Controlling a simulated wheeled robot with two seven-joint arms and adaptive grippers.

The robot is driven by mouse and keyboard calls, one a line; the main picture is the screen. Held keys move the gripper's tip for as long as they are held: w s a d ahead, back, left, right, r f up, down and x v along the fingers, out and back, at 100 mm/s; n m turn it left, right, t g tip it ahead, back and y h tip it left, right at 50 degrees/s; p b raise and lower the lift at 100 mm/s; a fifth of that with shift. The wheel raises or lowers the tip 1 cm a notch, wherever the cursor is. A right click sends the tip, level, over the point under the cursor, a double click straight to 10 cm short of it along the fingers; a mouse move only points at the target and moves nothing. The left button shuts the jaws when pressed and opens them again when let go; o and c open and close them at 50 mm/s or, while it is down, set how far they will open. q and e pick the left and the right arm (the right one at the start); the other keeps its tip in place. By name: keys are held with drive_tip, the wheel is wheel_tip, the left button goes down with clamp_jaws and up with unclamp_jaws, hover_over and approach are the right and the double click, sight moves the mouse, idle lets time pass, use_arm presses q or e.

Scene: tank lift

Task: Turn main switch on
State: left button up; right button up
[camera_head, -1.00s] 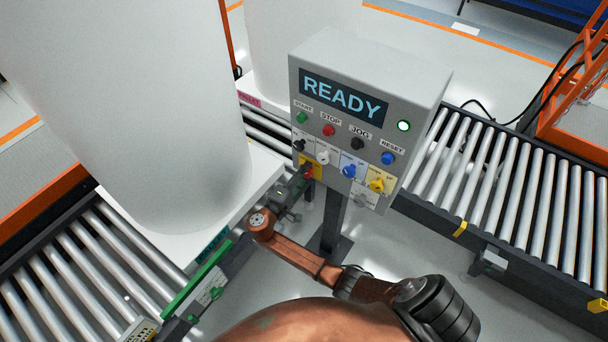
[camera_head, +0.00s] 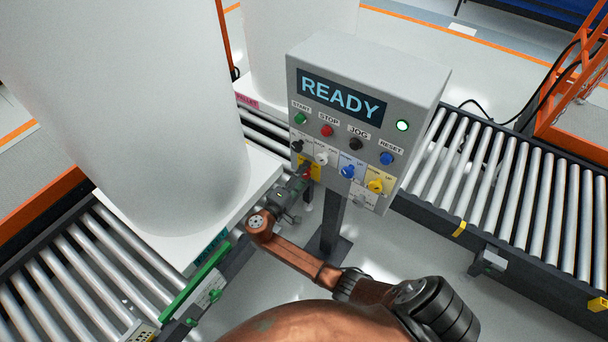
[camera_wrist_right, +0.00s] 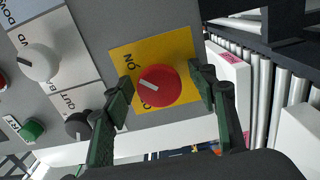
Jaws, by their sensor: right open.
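The main switch is a red round knob (camera_wrist_right: 160,86) on a yellow plate (camera_wrist_right: 184,47), seen in the right wrist view. A pale mark on the knob points toward its left edge, and ON is printed on the plate. In the head view the yellow plate (camera_head: 317,172) is at the control box's lower left, partly hidden by my gripper. My right gripper (camera_wrist_right: 161,89) is open, with a finger on either side of the knob; I cannot tell whether they touch it. It also shows in the head view (camera_head: 302,179). My left gripper is not in view.
The grey control box (camera_head: 430,75) shows READY and a lit green lamp (camera_head: 403,126). Near the red knob are a black (camera_wrist_right: 78,126) and a white knob (camera_wrist_right: 40,62). A white cylinder on a pallet stands left. Roller conveyors (camera_head: 530,190) flank the box's post.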

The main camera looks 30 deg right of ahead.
drive_tip(key=shift+a, duration=0.1)
drive_tip(key=v, duration=1.2)
